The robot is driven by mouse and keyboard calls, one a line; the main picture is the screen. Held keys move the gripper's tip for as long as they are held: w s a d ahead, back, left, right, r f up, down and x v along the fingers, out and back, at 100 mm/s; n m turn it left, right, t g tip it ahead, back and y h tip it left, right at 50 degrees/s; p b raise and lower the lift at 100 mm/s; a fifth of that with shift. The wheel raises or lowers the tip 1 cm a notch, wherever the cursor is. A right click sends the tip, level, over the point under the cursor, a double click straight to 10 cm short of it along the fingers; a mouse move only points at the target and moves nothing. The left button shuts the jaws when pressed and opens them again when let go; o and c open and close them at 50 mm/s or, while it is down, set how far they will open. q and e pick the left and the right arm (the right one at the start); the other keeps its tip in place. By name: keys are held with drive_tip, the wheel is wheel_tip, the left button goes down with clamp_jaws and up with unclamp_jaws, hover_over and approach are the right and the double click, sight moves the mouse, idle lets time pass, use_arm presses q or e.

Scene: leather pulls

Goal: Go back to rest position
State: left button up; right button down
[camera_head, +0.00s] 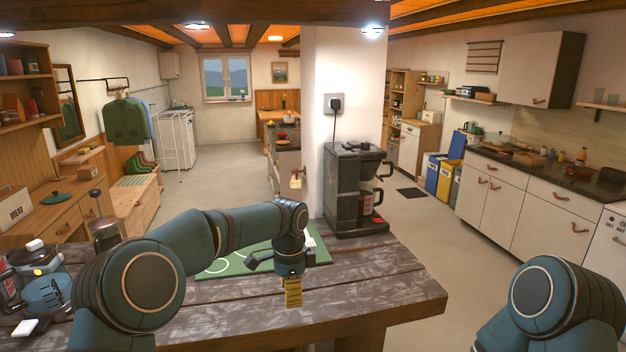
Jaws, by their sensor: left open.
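My left arm reaches in from the left over the dark wooden table (235,310). My left gripper (292,292) hangs at its end, pointing down above the table's front part, with a yellow ribbed piece at its tip. It is open, and I see nothing held in it. My right arm shows only as a rounded teal link at the lower right; its gripper is out of view.
A green mat (222,266) with pale rings lies behind my left gripper, partly hidden by my arm. A black coffee machine (350,190) stands by the white pillar.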

use_arm(q)
drive_tip(key=s+f+n+h+b, duration=0.2)
drive_tip(key=s+f+n, duration=0.3)
drive_tip(key=f, duration=0.7)
drive_tip(key=s+f+n+h+b, duration=0.2)
drive_tip(key=s+f, duration=0.5)
drive_tip(key=f, duration=0.6)
drive_tip(key=s+a+f+n+t+b, duration=0.1)
drive_tip(key=s+f+n, duration=0.3)
drive_tip(key=s, duration=0.4)
drive_tip(key=s+a+f+n+t+b, duration=0.1)
drive_tip(key=s+a+f+n, duration=0.3)
drive_tip(key=s, duration=0.5)
drive_tip(key=shift+f+n+b, duration=0.75)
drive_tip(key=shift+f+n, duration=0.05)
drive_tip(key=shift+n, duration=0.3)
use_arm(e)
wheel_tip(320, 180, down, 8)
drive_tip(key=shift+s+a, duration=0.2)
drive_tip(key=shift+s, duration=0.1)
drive_tip(key=shift+f, duration=0.15)
